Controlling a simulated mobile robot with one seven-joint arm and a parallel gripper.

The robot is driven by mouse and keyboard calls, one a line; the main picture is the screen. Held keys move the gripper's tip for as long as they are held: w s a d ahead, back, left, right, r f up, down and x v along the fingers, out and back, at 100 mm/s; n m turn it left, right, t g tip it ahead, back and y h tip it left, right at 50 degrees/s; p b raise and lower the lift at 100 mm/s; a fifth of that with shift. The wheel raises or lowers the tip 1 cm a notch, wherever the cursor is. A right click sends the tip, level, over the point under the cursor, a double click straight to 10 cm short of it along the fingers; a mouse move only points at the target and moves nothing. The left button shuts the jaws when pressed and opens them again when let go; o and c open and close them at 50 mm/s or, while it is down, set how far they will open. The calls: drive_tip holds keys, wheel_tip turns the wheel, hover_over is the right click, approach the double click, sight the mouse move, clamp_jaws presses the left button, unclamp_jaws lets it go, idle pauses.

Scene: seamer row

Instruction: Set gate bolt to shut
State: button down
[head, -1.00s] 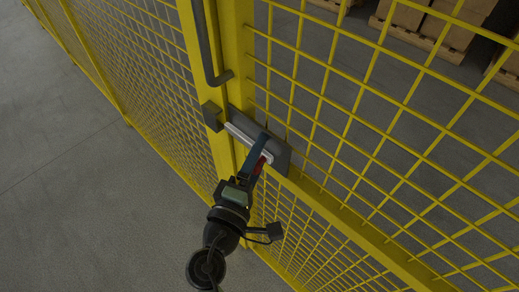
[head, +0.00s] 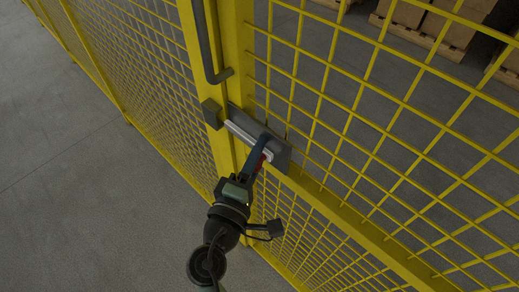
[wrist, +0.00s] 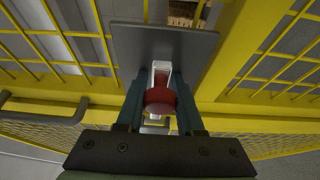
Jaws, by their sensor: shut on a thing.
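The gate bolt is a silver bar (head: 243,133) on a dark grey plate (head: 280,153) fixed to the yellow gate frame. Its left end meets or nearly meets the grey keeper block (head: 211,113) on the post; I cannot tell whether it is inside. My gripper (head: 260,157) reaches up to the bolt from below. In the wrist view, the fingers of my gripper (wrist: 160,100) are shut on the bolt's red knob (wrist: 160,99), with the silver bar behind it and the plate (wrist: 160,48) beyond. The fingers hide most of the knob in the head view.
A bent grey handle (head: 212,60) stands out from the yellow post above the keeper. Yellow mesh fencing (head: 390,130) fills both sides. Boxes on pallets (head: 430,20) stand behind the mesh. The grey floor (head: 90,200) at the left is clear.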

idle(0.9)
drive_tip(key=w+a+b, duration=0.1)
drive_tip(key=w+a, duration=0.2)
drive_tip(key=shift+w+a+b, duration=0.25)
drive_tip(key=shift+a+b, duration=0.05)
drive_tip(key=c, duration=0.6)
unclamp_jaws()
drive_tip(key=shift+o, duration=0.2)
drive_tip(key=b, duration=0.3)
approach(242, 139)
drive_tip(key=v, duration=0.3)
drive_tip(key=shift+d, duration=0.1)
